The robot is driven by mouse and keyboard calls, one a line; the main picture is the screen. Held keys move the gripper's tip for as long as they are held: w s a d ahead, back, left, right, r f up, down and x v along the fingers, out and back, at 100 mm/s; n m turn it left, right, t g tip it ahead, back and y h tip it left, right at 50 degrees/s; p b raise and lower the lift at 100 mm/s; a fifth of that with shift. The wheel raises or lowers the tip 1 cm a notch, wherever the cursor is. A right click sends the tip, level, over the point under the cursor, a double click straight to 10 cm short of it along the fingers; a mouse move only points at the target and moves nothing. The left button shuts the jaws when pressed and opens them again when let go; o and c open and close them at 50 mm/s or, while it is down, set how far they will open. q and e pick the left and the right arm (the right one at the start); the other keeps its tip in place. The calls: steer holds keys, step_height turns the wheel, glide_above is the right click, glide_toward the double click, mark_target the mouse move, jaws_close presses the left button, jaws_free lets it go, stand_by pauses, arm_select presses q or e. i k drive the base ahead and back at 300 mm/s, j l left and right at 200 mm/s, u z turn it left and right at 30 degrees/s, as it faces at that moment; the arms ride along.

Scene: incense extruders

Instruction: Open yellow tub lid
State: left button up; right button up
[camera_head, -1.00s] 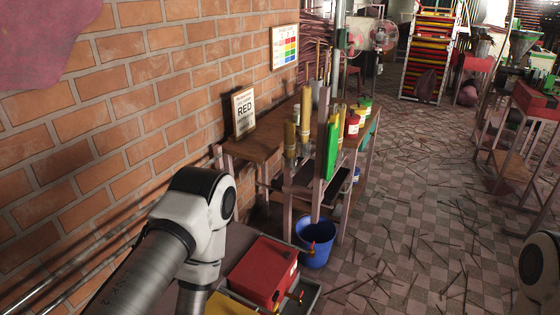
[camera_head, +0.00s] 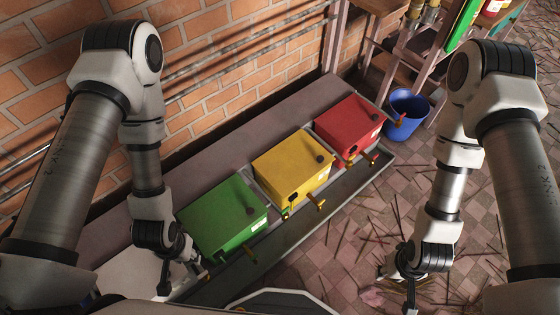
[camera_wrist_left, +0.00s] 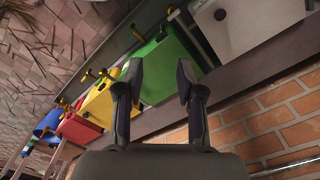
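The yellow tub also shows in the left wrist view (camera_wrist_left: 99,104). My left gripper (camera_head: 182,268) hangs beside the green tub, away from the yellow one; the left wrist view shows its fingers (camera_wrist_left: 158,76) spread and empty. My right gripper (camera_head: 396,284) points down over the floor, right of the row, with its fingers apart and empty.
The green tub (camera_head: 222,214) is on the left and the red tub (camera_head: 350,130) on the right, on a grey bench (camera_head: 250,128) along the brick wall. A blue bucket (camera_head: 405,112) stands past the red tub. A trough (camera_head: 335,190) runs in front.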

mark_target(289, 164)
steer(key=i+l+z, duration=0.25)
steer(key=z, duration=0.2)
steer(key=i+l+z, duration=0.15)
steer(key=i+z, duration=0.25)
steer(key=k, duration=0.05)
